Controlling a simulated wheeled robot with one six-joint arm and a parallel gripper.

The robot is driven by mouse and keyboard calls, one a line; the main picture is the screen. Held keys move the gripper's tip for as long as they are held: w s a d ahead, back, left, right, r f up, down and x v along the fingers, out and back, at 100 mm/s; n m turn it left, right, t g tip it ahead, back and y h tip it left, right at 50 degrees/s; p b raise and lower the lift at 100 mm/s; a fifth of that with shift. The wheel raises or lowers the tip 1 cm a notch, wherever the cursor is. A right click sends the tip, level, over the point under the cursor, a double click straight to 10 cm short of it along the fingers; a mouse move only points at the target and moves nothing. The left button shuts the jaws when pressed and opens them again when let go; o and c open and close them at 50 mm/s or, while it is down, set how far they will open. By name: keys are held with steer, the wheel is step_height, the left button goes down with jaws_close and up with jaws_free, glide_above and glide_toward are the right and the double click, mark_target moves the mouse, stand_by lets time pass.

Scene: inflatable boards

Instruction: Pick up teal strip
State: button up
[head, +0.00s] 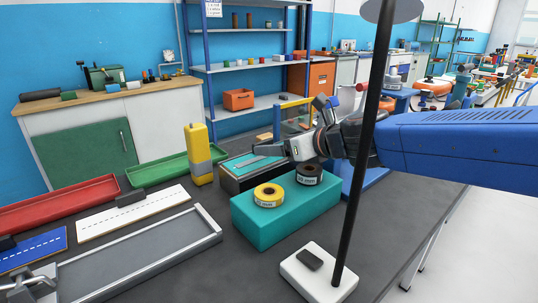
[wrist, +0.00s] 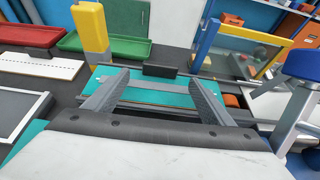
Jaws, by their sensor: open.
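A flat teal strip (wrist: 160,98) lies level on a dark box-like fixture, with a grey bar running across it lengthwise. In the head view the teal strip (head: 233,164) shows beside the yellow block, partly covered by grey bars and my gripper. My gripper (wrist: 157,92) is open, with its two grey fingers spread over the left and right parts of the strip. Nothing is held between them. In the head view my gripper (head: 268,153) reaches in from the right, low over the fixture. Whether the fingers touch the strip cannot be told.
A yellow block (head: 199,155) stands upright left of the fixture. A teal box (head: 285,222) bearing yellow and black tape rolls sits in front. A black pole (head: 361,160) rises at the right. Green (head: 160,171) and red (head: 55,205) trays and a white strip (head: 130,215) lie left.

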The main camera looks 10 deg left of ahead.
mark_target(265, 142)
steer(key=shift+r+x, duration=0.1)
steer(key=shift+x, duration=1.15)
steer(key=shift+r+x, duration=0.15)
steer(key=shift+x, duration=1.05)
steer(key=shift+w, duration=0.1)
steer(key=shift+c, duration=0.4)
steer(key=c, duration=1.1)
steer(key=shift+a+r, duration=0.1)
steer(key=shift+r, duration=0.05)
